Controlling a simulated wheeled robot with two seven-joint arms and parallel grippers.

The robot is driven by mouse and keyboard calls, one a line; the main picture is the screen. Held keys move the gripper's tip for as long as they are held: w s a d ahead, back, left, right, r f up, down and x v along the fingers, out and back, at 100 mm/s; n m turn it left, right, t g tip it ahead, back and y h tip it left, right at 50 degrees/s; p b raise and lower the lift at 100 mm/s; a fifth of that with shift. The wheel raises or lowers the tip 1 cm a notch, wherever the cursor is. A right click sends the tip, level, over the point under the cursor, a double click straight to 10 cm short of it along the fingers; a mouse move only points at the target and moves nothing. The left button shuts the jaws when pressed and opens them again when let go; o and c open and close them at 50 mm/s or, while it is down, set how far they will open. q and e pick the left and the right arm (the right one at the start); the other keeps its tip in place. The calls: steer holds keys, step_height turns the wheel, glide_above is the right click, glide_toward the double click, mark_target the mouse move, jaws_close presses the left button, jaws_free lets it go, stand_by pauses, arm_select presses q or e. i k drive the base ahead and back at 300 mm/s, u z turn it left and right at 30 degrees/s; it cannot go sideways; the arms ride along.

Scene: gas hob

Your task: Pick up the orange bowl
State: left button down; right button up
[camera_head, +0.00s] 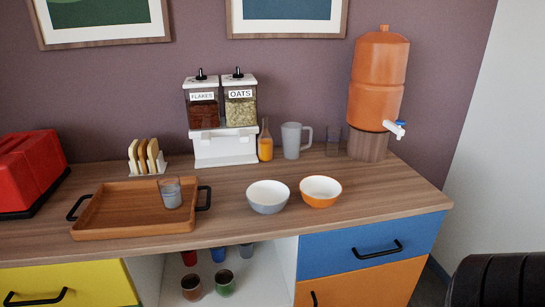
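The orange bowl (320,199) is orange outside and white inside. It stands upright and looks empty on the wooden counter (400,200), right of the middle. A grey bowl (265,208) with a white inside stands just to its left, almost touching it. Neither of my grippers shows in the head view.
A wooden tray (110,223) with a glass (171,193) is on the left. A cereal dispenser (222,150), juice bottle (265,145), grey jug (291,141) and orange water dispenser (378,85) stand behind the bowls. The counter right of the orange bowl is clear.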

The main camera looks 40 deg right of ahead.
mark_target(320, 192)
steer(key=z, duration=3.45)
steer(key=i, duration=0.45)
steer(key=u, duration=2.65)
